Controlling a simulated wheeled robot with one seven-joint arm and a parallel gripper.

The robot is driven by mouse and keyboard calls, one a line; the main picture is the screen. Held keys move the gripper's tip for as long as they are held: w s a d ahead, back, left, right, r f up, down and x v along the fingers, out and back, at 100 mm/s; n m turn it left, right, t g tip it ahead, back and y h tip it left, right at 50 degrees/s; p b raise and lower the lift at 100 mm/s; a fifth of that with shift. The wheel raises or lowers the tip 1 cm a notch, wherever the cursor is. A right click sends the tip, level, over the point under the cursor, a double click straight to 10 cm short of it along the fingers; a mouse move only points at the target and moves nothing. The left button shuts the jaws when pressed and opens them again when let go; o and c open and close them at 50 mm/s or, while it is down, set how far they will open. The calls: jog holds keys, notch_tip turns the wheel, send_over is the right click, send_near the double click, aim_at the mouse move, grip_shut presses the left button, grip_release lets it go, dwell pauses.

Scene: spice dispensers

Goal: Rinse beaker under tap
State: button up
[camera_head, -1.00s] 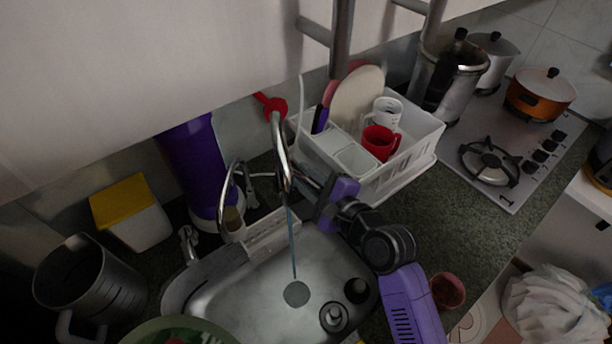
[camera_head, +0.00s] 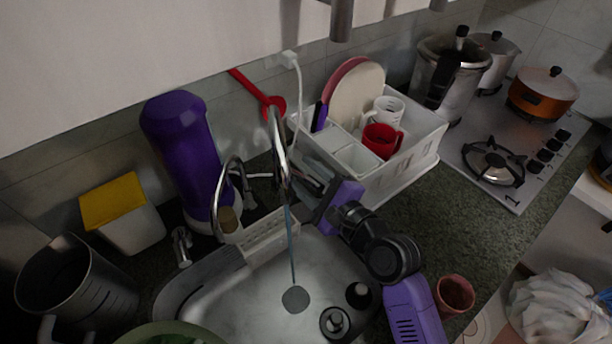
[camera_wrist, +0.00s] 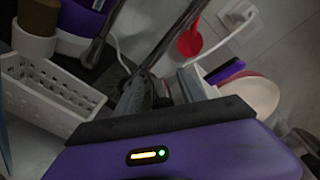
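The tap (camera_head: 279,150) is a curved metal spout over the steel sink (camera_head: 250,300). A thin stream of water (camera_head: 291,255) falls from it to the drain. My gripper (camera_head: 308,182) is just right of the spout, between it and the dish rack. In the wrist view its grey fingers (camera_wrist: 165,92) look apart with nothing clear between them. No thing can be surely told as the beaker. A reddish cup (camera_head: 455,293) stands on the counter right of my arm, and a grey metal jug (camera_head: 72,285) stands at the left.
A white dish rack (camera_head: 420,150) holds a red mug (camera_head: 381,140), a white mug (camera_head: 386,107) and plates. A purple bottle (camera_head: 185,150) stands behind the sink. Two dark round items (camera_head: 336,322) sit at the sink's right side. The counter before the stove is clear.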

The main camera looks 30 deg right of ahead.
notch_tip(320, 180, up, 20)
jog(key=p, duration=0.2)
jog(key=shift+p, duration=0.35)
